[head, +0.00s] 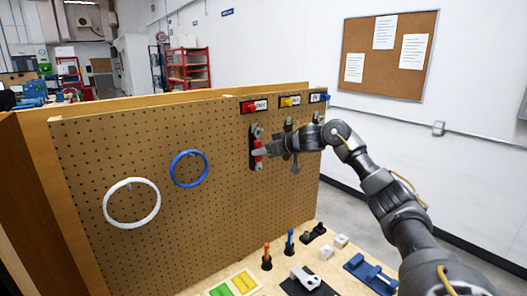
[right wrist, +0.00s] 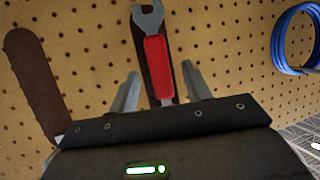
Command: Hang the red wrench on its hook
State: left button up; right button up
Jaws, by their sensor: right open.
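The red wrench (head: 258,147) is upright against the pegboard (head: 215,205), under a red-marked label (head: 254,106). In the right wrist view the wrench (right wrist: 158,62) shows its grey open jaw at the top and its red grip below, over a dark backing shape. My right gripper (head: 262,153) is at the wrench's handle. Its two fingers are apart, one on each side of the handle, and I see no finger touching it. The hook itself is hidden or too small to make out. My left gripper is not in view.
A yellow-marked label (head: 290,101) and a blue-marked label (head: 319,97) are to the right, with dark tool shapes below them partly behind my arm. White (head: 132,203) and blue (head: 188,169) rings hang to the left. The table below holds screwdrivers (head: 267,257) and small parts.

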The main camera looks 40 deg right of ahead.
jog(key=b+v, duration=0.3)
jog(key=v, duration=0.7)
jog(key=shift+s, duration=0.25)
